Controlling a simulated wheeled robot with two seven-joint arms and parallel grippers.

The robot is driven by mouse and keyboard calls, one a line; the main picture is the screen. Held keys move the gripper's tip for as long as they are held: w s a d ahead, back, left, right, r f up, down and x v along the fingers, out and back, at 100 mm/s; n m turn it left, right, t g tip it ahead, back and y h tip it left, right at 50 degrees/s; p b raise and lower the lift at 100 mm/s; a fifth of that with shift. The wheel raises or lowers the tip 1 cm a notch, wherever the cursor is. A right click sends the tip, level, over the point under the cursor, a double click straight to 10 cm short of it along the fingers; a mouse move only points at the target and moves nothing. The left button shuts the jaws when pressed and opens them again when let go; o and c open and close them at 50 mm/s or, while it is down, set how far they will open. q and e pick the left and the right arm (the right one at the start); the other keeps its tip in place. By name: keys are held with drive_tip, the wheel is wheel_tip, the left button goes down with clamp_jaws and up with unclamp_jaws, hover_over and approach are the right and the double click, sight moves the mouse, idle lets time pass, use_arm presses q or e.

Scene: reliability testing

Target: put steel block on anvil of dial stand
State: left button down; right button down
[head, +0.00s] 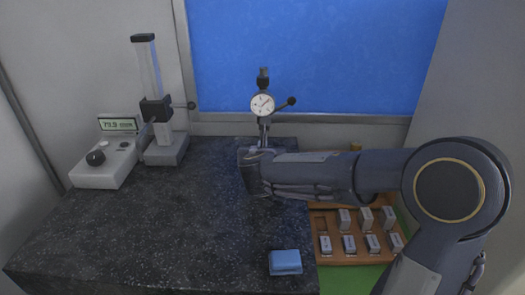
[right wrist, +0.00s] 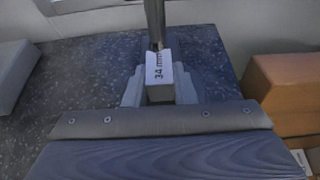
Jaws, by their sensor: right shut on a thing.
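The dial stand (head: 262,105) stands at the back of the dark granite plate, with a round white dial and a black knob. Its lower part and anvil are hidden behind my right gripper (head: 250,167). In the right wrist view the steel block (right wrist: 159,70), labelled "34 mm", is between the fingers of my right gripper (right wrist: 160,92), which is shut on it. A metal spindle (right wrist: 155,22) comes down right at the block's far end; I cannot tell whether they touch. I cannot tell whether the block rests on the anvil. My left gripper is not in view.
A wooden tray (head: 328,261) with several labelled steel blocks lies right of the granite plate (head: 150,225), partly under my right arm. A blue block (head: 285,262) sits at the plate's front right. A height stand (head: 160,110) and display box (head: 105,165) stand at left.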

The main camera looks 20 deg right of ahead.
drive_tip(key=shift+f, duration=0.15)
drive_tip(key=c, duration=1.2)
unclamp_jaws()
drive_tip(key=shift+s+a+r, duration=0.1)
drive_tip(key=shift+r, duration=0.2)
drive_tip(key=b+v, duration=0.1)
drive_tip(key=v, duration=1)
drive_tip(key=shift+s+a, duration=0.15)
drive_tip(key=shift+s, duration=0.25)
